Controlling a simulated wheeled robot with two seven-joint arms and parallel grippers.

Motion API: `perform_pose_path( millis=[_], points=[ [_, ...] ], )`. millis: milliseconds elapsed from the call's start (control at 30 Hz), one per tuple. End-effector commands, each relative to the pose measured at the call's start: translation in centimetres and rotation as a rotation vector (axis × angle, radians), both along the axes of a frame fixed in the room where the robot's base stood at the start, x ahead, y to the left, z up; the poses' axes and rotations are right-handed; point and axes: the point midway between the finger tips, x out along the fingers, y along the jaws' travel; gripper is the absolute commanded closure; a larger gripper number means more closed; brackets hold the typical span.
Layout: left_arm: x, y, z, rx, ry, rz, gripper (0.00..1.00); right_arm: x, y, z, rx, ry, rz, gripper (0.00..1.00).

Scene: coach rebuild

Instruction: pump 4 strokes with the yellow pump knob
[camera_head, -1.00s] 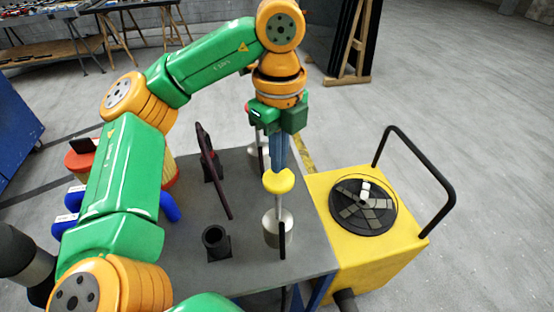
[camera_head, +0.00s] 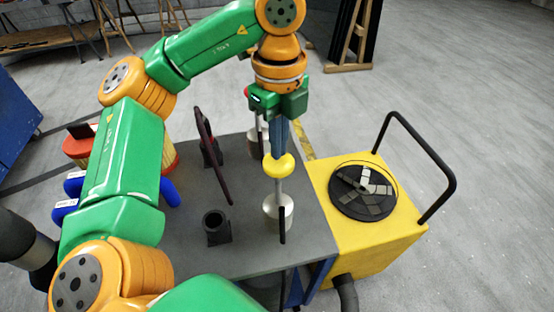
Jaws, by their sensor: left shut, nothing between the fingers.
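The yellow pump knob (camera_head: 279,168) sits on top of a thin metal rod above a silver cylinder (camera_head: 272,208) on the grey table (camera_head: 190,262). A good length of rod shows between knob and cylinder. My left gripper (camera_head: 278,154) points straight down with its fingers closed, nothing between them. Its fingertips are at the top of the knob; whether they press on it I cannot tell. A second silver cylinder with a red knob (camera_head: 247,91) stands behind, partly hidden by the gripper. My right gripper is not in view.
A black tilted lever (camera_head: 213,155) and a short black tube (camera_head: 216,227) stand left of the pump. A yellow box (camera_head: 360,258) with a round slatted disc (camera_head: 363,192) and black handle (camera_head: 447,180) stands to the right.

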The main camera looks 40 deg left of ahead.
Motion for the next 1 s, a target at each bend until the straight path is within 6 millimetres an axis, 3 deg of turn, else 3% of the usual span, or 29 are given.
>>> perform_pose_path(
  millis=[1000],
  points=[
    [-0.1, 0.0, -7.7, 0.000, 0.004, 0.000, 1.00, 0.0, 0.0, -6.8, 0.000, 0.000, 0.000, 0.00]
  ],
)
